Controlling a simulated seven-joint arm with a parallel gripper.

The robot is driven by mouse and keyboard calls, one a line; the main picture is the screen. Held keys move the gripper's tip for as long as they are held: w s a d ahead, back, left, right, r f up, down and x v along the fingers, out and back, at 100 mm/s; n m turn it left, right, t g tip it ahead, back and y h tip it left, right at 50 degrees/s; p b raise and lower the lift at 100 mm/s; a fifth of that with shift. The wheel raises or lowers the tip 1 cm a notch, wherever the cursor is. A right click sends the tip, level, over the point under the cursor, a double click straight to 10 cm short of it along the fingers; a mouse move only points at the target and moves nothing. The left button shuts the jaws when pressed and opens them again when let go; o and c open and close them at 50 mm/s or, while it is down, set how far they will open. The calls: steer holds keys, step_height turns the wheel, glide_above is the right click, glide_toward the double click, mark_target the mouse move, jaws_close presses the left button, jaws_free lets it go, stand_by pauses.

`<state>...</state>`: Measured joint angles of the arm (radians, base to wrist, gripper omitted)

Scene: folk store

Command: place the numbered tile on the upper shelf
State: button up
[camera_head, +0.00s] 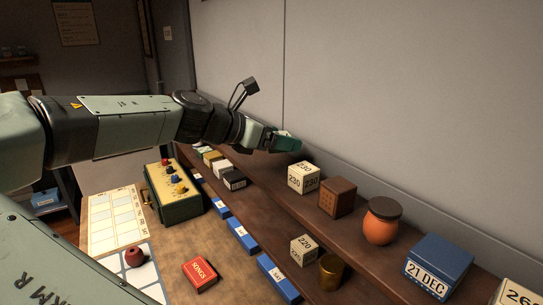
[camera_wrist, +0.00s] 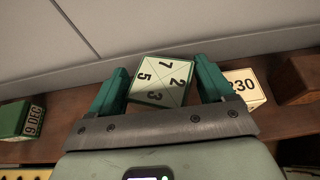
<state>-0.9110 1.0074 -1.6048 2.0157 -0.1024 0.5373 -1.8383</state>
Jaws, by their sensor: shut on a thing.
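The numbered tile (camera_wrist: 162,80) shows in the wrist view as a cream and green piece. Its face is split by diagonals and bears 7, 2, 5 and 3. My gripper (camera_wrist: 157,88) is shut on it, with one green finger at each side. In the head view my gripper (camera_head: 285,143) is over the far part of the upper shelf (camera_head: 352,226), close to the wall. The tile cannot be clearly told from the green fingers there. The wooden upper shelf also shows below the tile in the wrist view (camera_wrist: 62,116).
On the upper shelf stand a 230 cube (camera_head: 303,177), a brown box (camera_head: 337,197), an orange jar (camera_head: 382,222) and a blue 21 DEC box (camera_head: 437,265). Lower down are a 220 cube (camera_head: 303,248) and a brass cup (camera_head: 331,272). A red SONGS box (camera_head: 200,274) lies on the counter.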

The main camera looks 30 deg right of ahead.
mark_target(278, 169)
steer(key=shift+f, duration=2.55)
steer(key=shift+f, duration=0.2)
steer(key=o, duration=1)
steer(key=shift+o, duration=0.2)
steer(key=shift+r, duration=0.2)
steer(key=v, duration=1.2)
